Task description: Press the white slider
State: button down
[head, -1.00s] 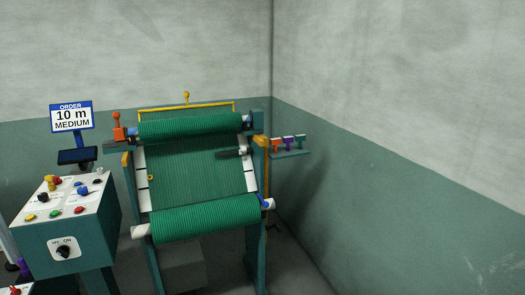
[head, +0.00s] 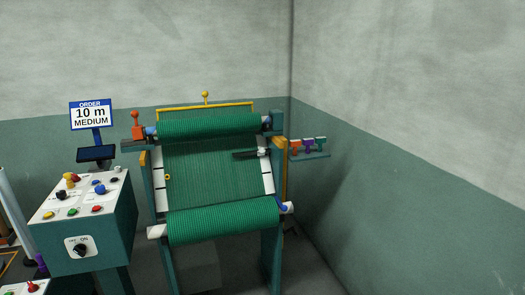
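A small white piece (head: 263,152) sits at the right end of a dark bar (head: 245,155) on the right side of the green netting frame; it may be the white slider, but it is too small to tell. A small whitish knob (head: 116,169) also shows at the back right of the control box's top. The green netting (head: 205,172) runs between an upper roll (head: 208,125) and a lower roll (head: 222,220). My gripper is not in view.
The control box (head: 110,228) with coloured knobs and a black dial (head: 80,249) stands left of the frame. An order sign (head: 92,115) reads 10 m MEDIUM. A small shelf (head: 310,156) with coloured pieces is at right. Floor at right looks clear.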

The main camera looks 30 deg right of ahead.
aim_at(261, 151)
jog(key=u, duration=0.15)
jog(key=i, duration=0.75)
jog(key=u, duration=0.8)
